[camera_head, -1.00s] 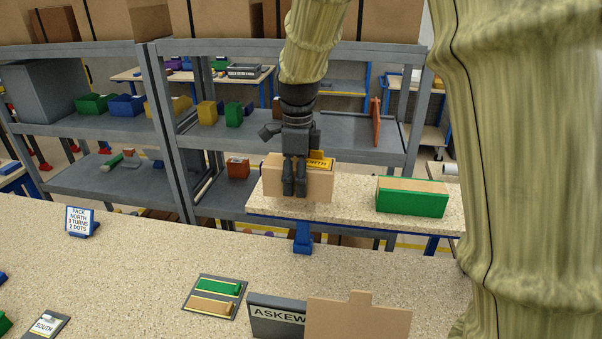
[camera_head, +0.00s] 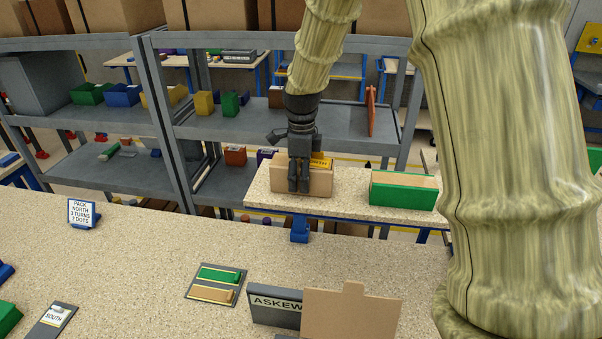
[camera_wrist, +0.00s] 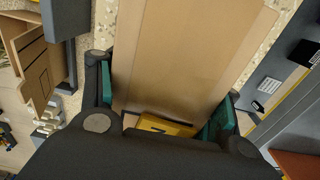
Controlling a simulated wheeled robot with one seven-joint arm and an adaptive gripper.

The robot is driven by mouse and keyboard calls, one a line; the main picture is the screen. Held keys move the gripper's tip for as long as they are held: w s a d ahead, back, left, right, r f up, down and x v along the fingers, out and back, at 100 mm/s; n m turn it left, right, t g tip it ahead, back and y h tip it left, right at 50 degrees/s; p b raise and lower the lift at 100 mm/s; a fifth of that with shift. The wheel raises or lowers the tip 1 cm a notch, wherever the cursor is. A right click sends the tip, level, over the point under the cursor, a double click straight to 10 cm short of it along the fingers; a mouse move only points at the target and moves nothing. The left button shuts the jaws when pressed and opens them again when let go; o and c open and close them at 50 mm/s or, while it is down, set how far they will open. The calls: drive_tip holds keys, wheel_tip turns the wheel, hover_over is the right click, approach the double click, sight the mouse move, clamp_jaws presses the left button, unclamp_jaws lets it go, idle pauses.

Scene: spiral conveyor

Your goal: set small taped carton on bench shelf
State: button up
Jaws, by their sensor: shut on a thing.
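The small carton (camera_head: 320,184) is a plain brown box with a yellow label on it. It is at the left part of the raised speckled bench shelf (camera_head: 350,204), upright and level. Its bottom is at or just above the shelf top; I cannot tell if it touches. My gripper (camera_head: 299,185) points down and is shut on the carton, its fingers over the near face in the head view. In the wrist view the carton (camera_wrist: 185,55) lies between green finger pads, with part of the yellow label (camera_wrist: 165,125) showing. Its tape is not clear.
A green-and-tan box (camera_head: 403,192) stands on the shelf to the right, with a gap. An ASKEW sign (camera_head: 275,305) and a brown board (camera_head: 350,315) stand on the near bench. Grey racks (camera_head: 270,120) are behind.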

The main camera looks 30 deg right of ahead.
drive_tip(key=shift+a, duration=0.1)
drive_tip(key=o, duration=1.3)
drive_tip(key=shift+f, duration=0.1)
wheel_tip(320, 180, up, 12)
drive_tip(key=b, duration=0.5)
drive_tip(key=shift+r, duration=0.2)
